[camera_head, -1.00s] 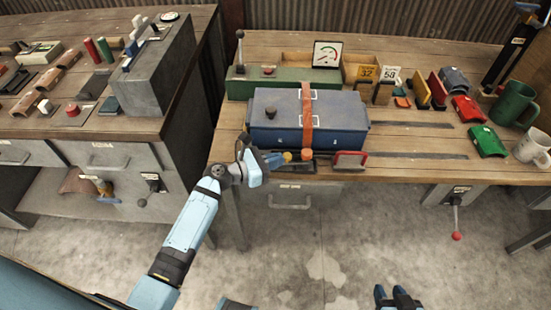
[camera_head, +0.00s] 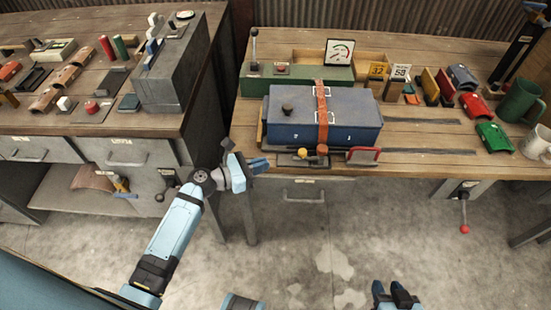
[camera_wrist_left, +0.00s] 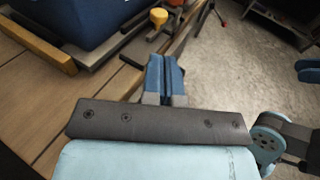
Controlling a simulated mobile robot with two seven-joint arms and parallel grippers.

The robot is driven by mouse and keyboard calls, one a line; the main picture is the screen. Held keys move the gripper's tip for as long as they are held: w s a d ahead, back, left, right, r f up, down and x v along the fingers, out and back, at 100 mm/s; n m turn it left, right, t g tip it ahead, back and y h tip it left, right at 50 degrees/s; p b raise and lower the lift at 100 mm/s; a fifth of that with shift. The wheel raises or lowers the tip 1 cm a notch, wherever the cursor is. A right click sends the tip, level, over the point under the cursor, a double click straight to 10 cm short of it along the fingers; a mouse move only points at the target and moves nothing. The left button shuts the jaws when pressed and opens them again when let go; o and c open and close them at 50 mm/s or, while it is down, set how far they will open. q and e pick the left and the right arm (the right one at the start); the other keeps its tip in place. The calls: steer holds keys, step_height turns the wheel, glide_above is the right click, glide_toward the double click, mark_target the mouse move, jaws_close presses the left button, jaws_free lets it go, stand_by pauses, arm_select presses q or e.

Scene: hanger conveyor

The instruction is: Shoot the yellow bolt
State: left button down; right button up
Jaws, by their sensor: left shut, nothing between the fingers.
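The yellow bolt shows as a round yellow knob (camera_head: 302,152) on a dark fitting at the bench's front edge, before the blue box (camera_head: 340,110). In the left wrist view the yellow knob (camera_wrist_left: 158,17) is beyond the fingertips, at the top. My left gripper (camera_head: 266,163) is shut and empty, to the left of the knob and apart from it. Its blue fingers (camera_wrist_left: 164,62) lie together in the wrist view. My right gripper (camera_head: 393,290) is low in the head view, partly cut off, away from the bench; its opening is unclear.
An orange strap (camera_head: 322,105) with a red-orange end crosses the blue box. A red-framed part (camera_head: 363,155) stands right of the knob. A green box (camera_head: 298,79) is behind. A grey cabinet (camera_head: 172,70) stands to the left. The floor before the bench is clear.

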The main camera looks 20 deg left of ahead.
arm_select(q)
steer(key=v, duration=0.4)
steer(key=shift+s+a, duration=0.15)
arm_select(e)
steer(key=shift+w+d, duration=0.1)
steer(key=shift+d, duration=0.15)
steer(key=shift+a+r, duration=0.1)
